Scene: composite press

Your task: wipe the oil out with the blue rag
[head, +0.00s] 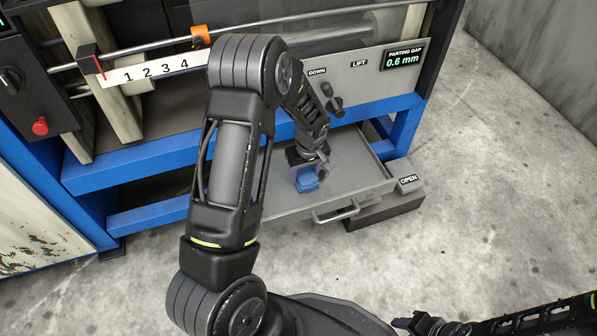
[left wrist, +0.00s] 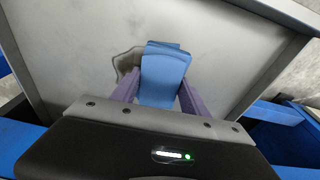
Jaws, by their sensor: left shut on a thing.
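The blue rag (head: 307,184) is in my left gripper (head: 305,170), low over the pulled-out grey tray (head: 350,170) of the press. In the left wrist view the folded rag (left wrist: 163,72) sits between the two purple fingers, which are shut on it. A brownish-grey oil patch (left wrist: 124,62) shows on the tray floor just left of the rag and partly behind it. I cannot tell whether the rag touches the floor. My right gripper (head: 412,323) is at the bottom right edge, away from the tray; its jaw state is unclear.
The tray has raised walls and a front handle (head: 335,211). An OPEN label (head: 408,180) is at its right. Blue press beams (head: 150,160) and a panel with a lever (head: 332,97) stand above and behind it. The concrete floor (head: 490,200) to the right is clear.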

